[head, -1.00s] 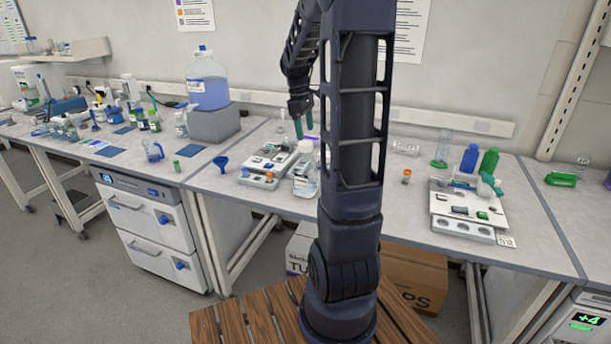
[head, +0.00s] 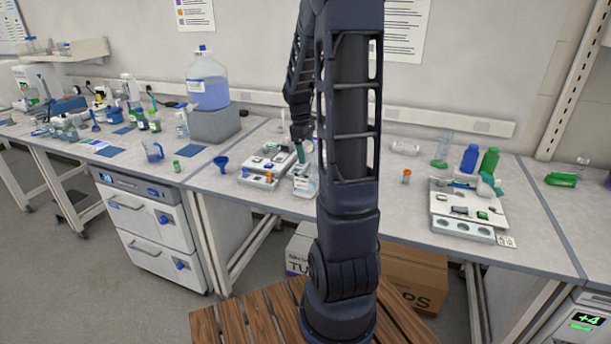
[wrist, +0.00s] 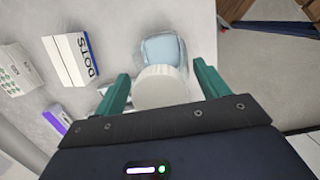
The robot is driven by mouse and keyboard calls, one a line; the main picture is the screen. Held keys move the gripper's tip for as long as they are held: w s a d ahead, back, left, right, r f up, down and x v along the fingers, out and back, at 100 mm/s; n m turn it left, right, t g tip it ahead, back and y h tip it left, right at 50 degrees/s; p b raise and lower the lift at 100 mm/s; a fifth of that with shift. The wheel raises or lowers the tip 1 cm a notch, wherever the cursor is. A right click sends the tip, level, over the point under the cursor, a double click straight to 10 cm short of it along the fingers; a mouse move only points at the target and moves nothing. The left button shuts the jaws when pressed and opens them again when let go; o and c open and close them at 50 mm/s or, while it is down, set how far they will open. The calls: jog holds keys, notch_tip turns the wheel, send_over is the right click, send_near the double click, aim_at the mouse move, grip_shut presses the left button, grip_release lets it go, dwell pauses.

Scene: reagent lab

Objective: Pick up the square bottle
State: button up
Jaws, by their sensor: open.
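The square bottle (wrist: 163,50) is clear with a pale blue tint and has a wide white cap (wrist: 161,87). In the wrist view it lies between and just beyond the two green fingers of my gripper (wrist: 158,88), which is open. The cap shows between the fingers, with a gap on each side. In the head view the bottle (head: 304,184) stands near the front edge of the bench, left of my arm, partly hidden by it. My gripper (head: 301,150) is right above the bottle there, its fingers pointing down.
A white box marked "DOTS" (wrist: 68,60) and another white box (wrist: 20,70) are beside the bottle in the wrist view. A grey tray (head: 262,178) with small items is left of it in the head view. A blue funnel (head: 221,163) stands further left.

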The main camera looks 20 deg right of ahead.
grip_shut()
jog(key=shift+r, duration=0.15)
